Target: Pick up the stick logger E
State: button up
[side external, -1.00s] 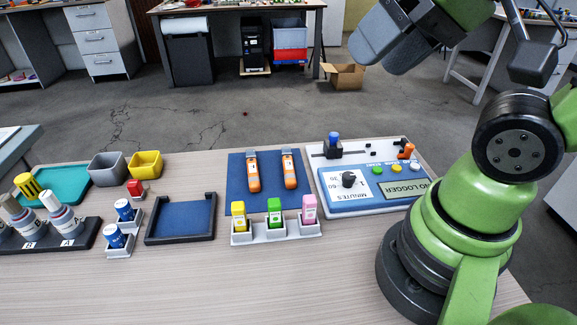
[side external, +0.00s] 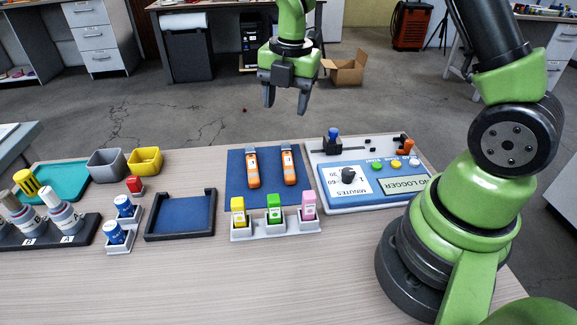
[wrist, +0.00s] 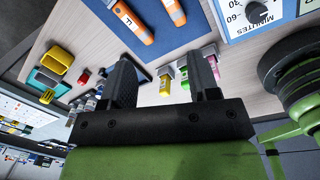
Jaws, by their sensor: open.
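My gripper (side external: 286,110) is open and empty, fingers pointing down, above and behind the mat. Its fingers (wrist: 158,65) frame bare space in the wrist view.
A white holder with yellow (side external: 238,212), green (side external: 274,210) and pink (side external: 309,206) pieces stands in front of the mat. The logger panel (side external: 405,186) is to the right. An empty dark-rimmed blue tray (side external: 182,216) is to the left. The front of the table is clear.

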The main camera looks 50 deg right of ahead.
aim_at(288, 163)
jog(key=f+n, duration=0.1)
jog(key=f, duration=0.2)
jog(key=d+f+n, duration=0.1)
jog(key=f+n, duration=0.1)
jog(key=f, duration=0.1)
jog(key=f+n+g, duration=0.1)
jog(key=f, duration=0.2)
jog(key=shift+w+d+f+n, duration=0.15)
jog(key=shift+w+n, duration=0.15)
jog(key=shift+w, duration=0.1)
jog(key=shift+s+f, duration=0.2)
jog(key=shift+f, duration=2.95)
jog(key=c, duration=1)
